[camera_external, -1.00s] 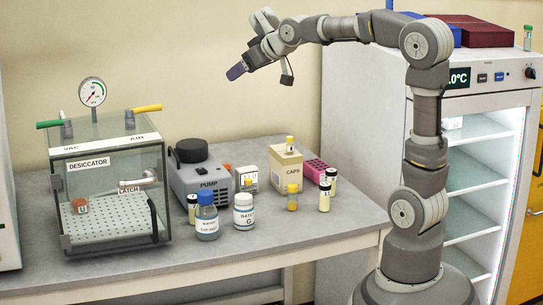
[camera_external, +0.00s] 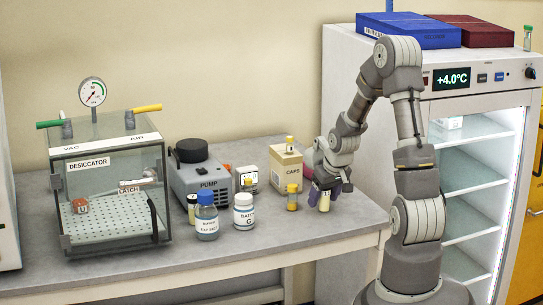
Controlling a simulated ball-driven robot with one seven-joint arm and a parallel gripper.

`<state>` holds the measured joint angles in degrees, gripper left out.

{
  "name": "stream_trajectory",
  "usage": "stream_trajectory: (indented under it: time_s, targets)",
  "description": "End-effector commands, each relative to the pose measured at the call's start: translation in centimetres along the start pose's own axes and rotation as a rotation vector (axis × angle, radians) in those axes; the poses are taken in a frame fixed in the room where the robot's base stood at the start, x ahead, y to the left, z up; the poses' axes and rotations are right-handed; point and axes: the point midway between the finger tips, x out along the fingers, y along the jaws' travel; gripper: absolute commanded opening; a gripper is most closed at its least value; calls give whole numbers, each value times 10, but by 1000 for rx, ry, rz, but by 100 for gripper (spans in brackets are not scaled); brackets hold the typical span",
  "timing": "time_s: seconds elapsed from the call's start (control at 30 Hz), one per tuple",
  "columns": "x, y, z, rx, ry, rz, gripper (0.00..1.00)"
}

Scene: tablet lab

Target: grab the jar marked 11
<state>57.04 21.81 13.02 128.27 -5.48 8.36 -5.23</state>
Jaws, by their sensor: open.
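A small pale jar (camera_external: 324,203) stands near the right end of the bench. My gripper (camera_external: 325,192) is open and pointed down at this jar, with dark fingers on either side of its upper part. I cannot tell whether the fingers touch it. My gripper hides the jar's top, and its number is too small to read. Another small jar (camera_external: 192,208) stands left of the blue-capped bottle, its mark unreadable. A second dark-capped jar that stood just behind the first is now hidden by my gripper.
Close left of my gripper stand a yellow vial (camera_external: 292,198) and the CAPS box (camera_external: 285,170) with a vial on it. A white bottle (camera_external: 243,215), blue-capped bottle (camera_external: 207,220), pump (camera_external: 205,180) and desiccator (camera_external: 110,180) lie further left. The bench front (camera_external: 290,232) is clear.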

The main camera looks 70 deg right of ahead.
Motion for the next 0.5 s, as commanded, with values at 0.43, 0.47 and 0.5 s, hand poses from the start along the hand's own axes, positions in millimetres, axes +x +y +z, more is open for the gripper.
stream_trajectory:
  time_s: [0.43, 0.47, 0.5]
  targets:
    - [10, 0, -1, -1, 1, 0, 28]
    - [10, 0, -1, -1, 1, 0, 21]
    - [10, 0, -1, -1, 1, 0, 12]
